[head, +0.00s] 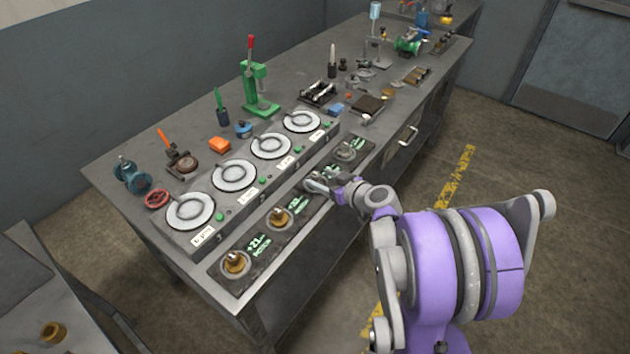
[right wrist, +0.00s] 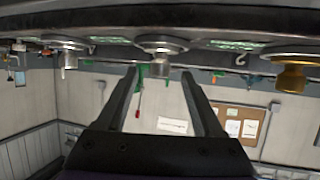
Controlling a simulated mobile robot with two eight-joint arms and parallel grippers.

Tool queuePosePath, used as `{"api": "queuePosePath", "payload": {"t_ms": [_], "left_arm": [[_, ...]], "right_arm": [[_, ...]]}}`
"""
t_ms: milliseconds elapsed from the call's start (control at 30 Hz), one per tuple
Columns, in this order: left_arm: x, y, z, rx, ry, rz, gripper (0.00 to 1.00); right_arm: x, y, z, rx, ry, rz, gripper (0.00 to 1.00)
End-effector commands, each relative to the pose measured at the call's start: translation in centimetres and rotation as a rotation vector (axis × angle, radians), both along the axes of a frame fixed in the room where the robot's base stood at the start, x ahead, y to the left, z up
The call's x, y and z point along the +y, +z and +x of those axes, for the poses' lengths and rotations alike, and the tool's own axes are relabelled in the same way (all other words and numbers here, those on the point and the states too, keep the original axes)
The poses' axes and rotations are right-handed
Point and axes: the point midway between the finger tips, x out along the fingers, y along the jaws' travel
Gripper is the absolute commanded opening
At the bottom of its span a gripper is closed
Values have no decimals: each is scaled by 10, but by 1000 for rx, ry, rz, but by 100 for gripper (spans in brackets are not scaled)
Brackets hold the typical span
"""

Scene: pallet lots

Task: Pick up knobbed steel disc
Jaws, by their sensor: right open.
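A knobbed steel disc (right wrist: 160,46) sits in the front display strip, straight ahead of my right gripper (right wrist: 159,72) in the right wrist view, which is upside down. My right gripper is open, its two fingers apart on either side of the line to the disc's knob, with nothing held. In the head view the gripper (head: 322,184) is over this disc's place and mostly covers it. A second knobbed steel disc (head: 347,150) sits farther along the strip. It also shows at the left of the right wrist view (right wrist: 68,45). My left gripper is not in view.
Brass knobbed discs (head: 279,217) (head: 235,263) sit nearer on the same strip. Behind it a grey unit (head: 210,232) bears several round pale plates. A green press (head: 260,100), red handwheel (head: 157,198) and other tools crowd the bench. The floor at right is free.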

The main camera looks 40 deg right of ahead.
Motion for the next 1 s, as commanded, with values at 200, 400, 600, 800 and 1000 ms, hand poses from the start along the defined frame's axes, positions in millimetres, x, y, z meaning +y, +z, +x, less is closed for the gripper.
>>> {"api": "queuePosePath", "payload": {"t_ms": [200,400,600,800,1000], "left_arm": [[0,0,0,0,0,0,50],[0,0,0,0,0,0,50],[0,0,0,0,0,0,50],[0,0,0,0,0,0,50],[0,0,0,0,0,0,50]], "right_arm": [[0,-16,28,0,2,1,69],[1,-19,34,1,1,0,69],[0,-19,33,0,1,0,54],[0,-19,33,0,1,0,18],[0,-18,33,0,1,0,0]]}}
